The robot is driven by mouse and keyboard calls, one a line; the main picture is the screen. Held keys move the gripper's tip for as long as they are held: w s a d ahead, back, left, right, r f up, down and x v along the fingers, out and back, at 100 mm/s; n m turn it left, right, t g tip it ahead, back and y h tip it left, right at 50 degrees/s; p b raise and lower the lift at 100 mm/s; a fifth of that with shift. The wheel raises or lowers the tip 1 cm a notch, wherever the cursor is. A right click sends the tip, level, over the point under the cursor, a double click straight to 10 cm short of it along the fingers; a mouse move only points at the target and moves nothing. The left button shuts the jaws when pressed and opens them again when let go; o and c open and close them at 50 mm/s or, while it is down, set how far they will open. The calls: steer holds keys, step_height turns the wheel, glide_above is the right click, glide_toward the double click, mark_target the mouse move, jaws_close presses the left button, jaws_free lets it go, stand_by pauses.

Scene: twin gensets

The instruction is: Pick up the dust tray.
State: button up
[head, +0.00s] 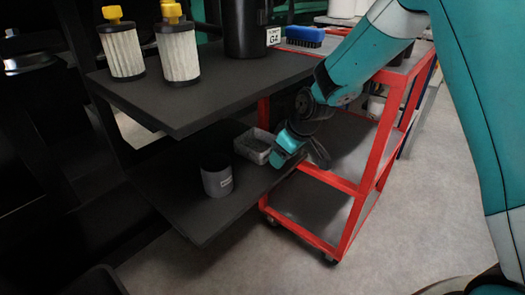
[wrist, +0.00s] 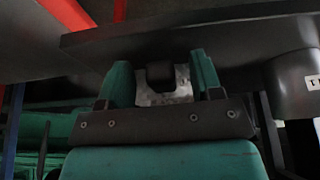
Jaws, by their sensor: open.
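The dust tray (head: 250,148), a small grey open box with a dark inside, sits on the lower black shelf near its right end. My gripper (head: 285,150) is at the tray's right side, low over the shelf edge. In the wrist view my gripper (wrist: 162,76) is open, its two teal fingers apart. A pale grey mottled surface (wrist: 165,98), which looks like the tray, shows between them behind a small dark block. I cannot tell whether the fingers touch it. My gripper hides part of the tray's right side in the head view.
A dark cylinder with a grey labelled lower part (head: 217,180) stands left of the tray. The upper shelf (head: 215,95) overhangs and holds two filters (head: 178,52) and a black canister (head: 245,28). A red cart (head: 345,190) stands close on the right, with a blue brush (head: 305,36) on top.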

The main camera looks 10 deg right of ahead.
steer(key=c, duration=1.1)
steer(key=shift+r, duration=0.1)
